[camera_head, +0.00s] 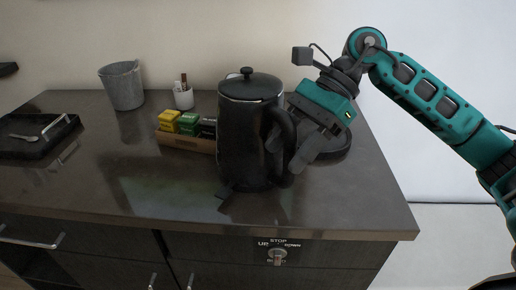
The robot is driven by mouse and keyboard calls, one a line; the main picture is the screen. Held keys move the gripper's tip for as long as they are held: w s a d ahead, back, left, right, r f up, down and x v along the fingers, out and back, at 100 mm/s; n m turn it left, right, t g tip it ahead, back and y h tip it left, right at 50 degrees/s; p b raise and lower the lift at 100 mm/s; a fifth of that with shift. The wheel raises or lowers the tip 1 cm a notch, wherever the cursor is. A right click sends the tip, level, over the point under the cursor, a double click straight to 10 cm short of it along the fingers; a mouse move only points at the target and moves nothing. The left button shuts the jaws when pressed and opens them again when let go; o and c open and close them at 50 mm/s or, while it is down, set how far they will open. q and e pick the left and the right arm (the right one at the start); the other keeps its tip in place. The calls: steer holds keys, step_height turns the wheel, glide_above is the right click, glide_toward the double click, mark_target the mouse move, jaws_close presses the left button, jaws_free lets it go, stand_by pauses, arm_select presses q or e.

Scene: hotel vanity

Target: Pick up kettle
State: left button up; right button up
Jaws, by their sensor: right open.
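The black kettle (249,135) stands upright on the dark countertop, with a round knobbed lid and a handle on its right side. My right gripper (291,155) is at the kettle's right side, by the handle (284,126). Its jaws are open. One finger lies in front of the handle's lower part, and the other is partly hidden; I cannot tell whether either touches the kettle. A dark round base (334,148) is partly hidden behind the gripper. My left gripper is not in view.
Behind the kettle on the left is a wooden box (178,140) of yellow, green and dark packets. A white cup (183,99) with sticks, a grey bucket (122,86) and a black tray (30,151) are further left. The counter's front edge is near the kettle.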

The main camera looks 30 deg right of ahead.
steer(key=shift+a, duration=0.1)
jaws_close()
stand_by(0.5)
stand_by(0.8)
steer(key=shift+r, duration=0.1)
